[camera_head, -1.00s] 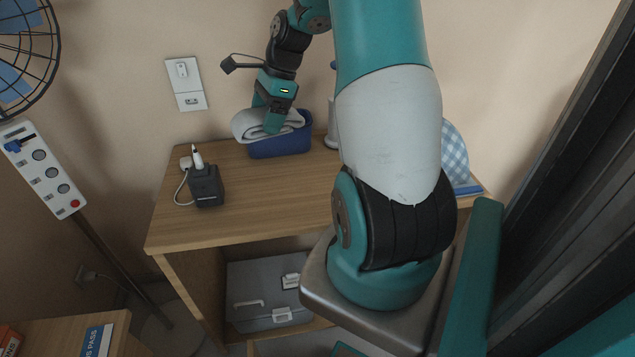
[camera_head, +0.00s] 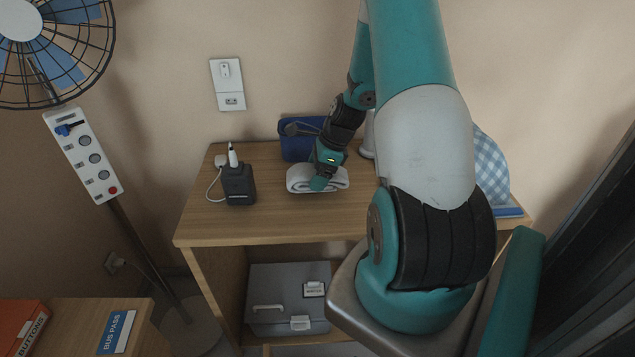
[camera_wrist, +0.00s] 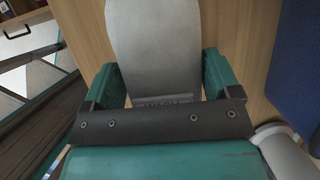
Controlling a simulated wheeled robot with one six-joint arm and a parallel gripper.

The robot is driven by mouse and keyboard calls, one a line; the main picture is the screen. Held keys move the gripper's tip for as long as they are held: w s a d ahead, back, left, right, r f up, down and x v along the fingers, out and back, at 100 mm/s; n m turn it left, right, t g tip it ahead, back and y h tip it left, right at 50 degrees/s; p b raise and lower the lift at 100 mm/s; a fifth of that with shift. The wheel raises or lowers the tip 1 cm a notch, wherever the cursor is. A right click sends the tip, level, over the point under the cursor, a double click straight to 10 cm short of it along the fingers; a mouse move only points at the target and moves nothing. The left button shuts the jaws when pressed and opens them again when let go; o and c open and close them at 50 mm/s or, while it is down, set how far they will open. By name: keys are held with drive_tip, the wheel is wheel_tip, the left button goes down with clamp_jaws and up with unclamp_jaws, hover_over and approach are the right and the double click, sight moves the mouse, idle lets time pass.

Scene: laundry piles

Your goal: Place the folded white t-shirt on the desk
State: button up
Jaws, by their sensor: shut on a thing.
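In the wrist view the pale cloth (camera_wrist: 152,50) sits between the two teal fingers of my gripper (camera_wrist: 160,85). The desk (camera_head: 265,222) has a light wood top. I cannot tell whether the shirt touches the wood or hangs just above it.
A blue bin (camera_head: 296,146) stands behind the shirt. A dark charger block (camera_head: 239,186) with a white cable is to the left. A blue checked cloth (camera_head: 490,165) lies at the right. The front strip of the desktop is clear. A grey box (camera_head: 287,290) sits underneath.

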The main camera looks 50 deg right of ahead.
drive_tip(key=shift+f, duration=1.8)
drive_tip(key=shift+f, duration=0.1)
drive_tip(key=o, duration=0.8)
drive_tip(key=shift+o, duration=0.2)
drive_tip(key=v, duration=1.2)
drive_tip(key=shift+w, duration=0.15)
drive_tip(key=w+a+r+n+g, duration=0.1)
drive_tip(key=a+r+n, duration=0.2)
drive_tip(key=a+n, duration=0.35)
drive_tip(key=w+a+r+n, duration=0.2)
drive_tip(key=a+r+n, duration=0.2)
drive_tip(key=a, duration=0.5)
drive_tip(key=w+a+r+n+g, duration=0.1)
drive_tip(key=a+r+n, duration=0.2)
drive_tip(key=a+n, duration=0.3)
drive_tip(key=s+a+r+n, duration=0.3)
drive_tip(key=s+a+n, duration=0.5)
drive_tip(key=a+n, duration=0.1)
drive_tip(key=s+a+r+n+g+y, duration=0.1)
drive_tip(key=s+a+r+n, duration=0.2)
drive_tip(key=s+a+n, duration=0.4)
drive_tip(key=a+n, duration=0.2)
drive_tip(key=a, duration=0.1)
drive_tip(key=shift+s+a+n+g, duration=0.3)
drive_tip(key=shift+s+a+n, duration=0.05)
